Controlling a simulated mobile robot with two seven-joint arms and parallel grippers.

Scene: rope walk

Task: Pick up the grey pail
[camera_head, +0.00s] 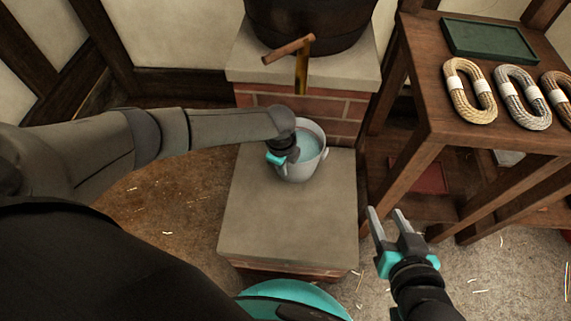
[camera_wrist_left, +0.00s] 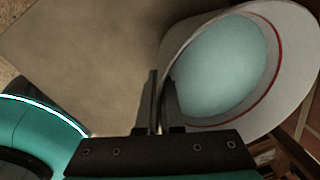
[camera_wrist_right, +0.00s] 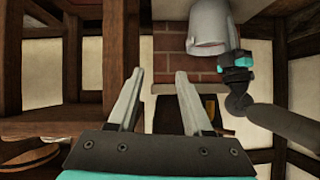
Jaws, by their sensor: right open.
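The grey pail (camera_head: 308,165), holding pale blue liquid, stands upright on a low stone-topped block (camera_head: 285,225) under a wooden tap. My left gripper (camera_head: 290,157) is at its left rim, pointing down; its tips are hidden in the head view. In the left wrist view, the left fingers (camera_wrist_left: 161,78) are close together at the near wall of the pail (camera_wrist_left: 290,90), with the wall apparently between them. My right gripper (camera_head: 385,212) is open and empty, right of the block. The pail also shows in the right wrist view (camera_wrist_right: 207,30).
A dark barrel (camera_head: 310,22) with a tap (camera_head: 290,49) stands on a higher brick plinth behind the pail. A wooden shelf (camera_head: 440,125) with rope coils (camera_head: 470,92) and a green tray (camera_head: 488,41) is at the right. The block's front part is clear.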

